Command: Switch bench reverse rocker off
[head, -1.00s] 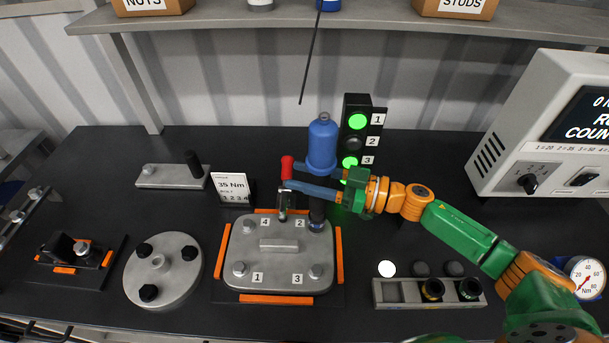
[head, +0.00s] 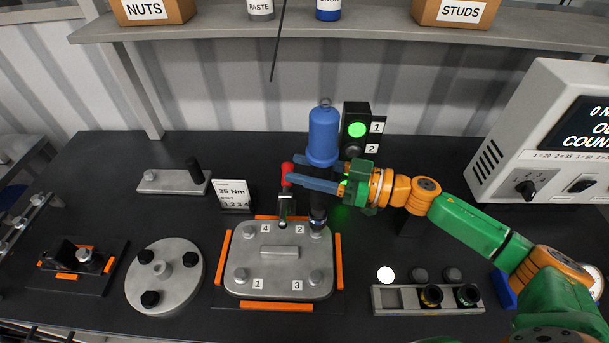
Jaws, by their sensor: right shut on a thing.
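The controller box (head: 565,135) stands at the right, cut by the picture edge. Its front has a round selector dial (head: 525,188) and a black switch (head: 582,184), which looks like the rocker; its position is too small to tell. My right gripper (head: 303,174) is shut on the upright blue driver tool (head: 323,135), around its lower part, well left of the box. The tool's dark shaft points down at the corner marked 2 of the grey plate (head: 280,280); I cannot tell if it touches the bolt. My left gripper is not in view.
A red-tipped part (head: 287,168) stands left of the tool. The stack light (head: 357,125) is behind it, top lamp green. A socket tray (head: 400,298) lies below my right arm. A round flange (head: 162,280) lies left. The shelf (head: 380,22) overhangs the back.

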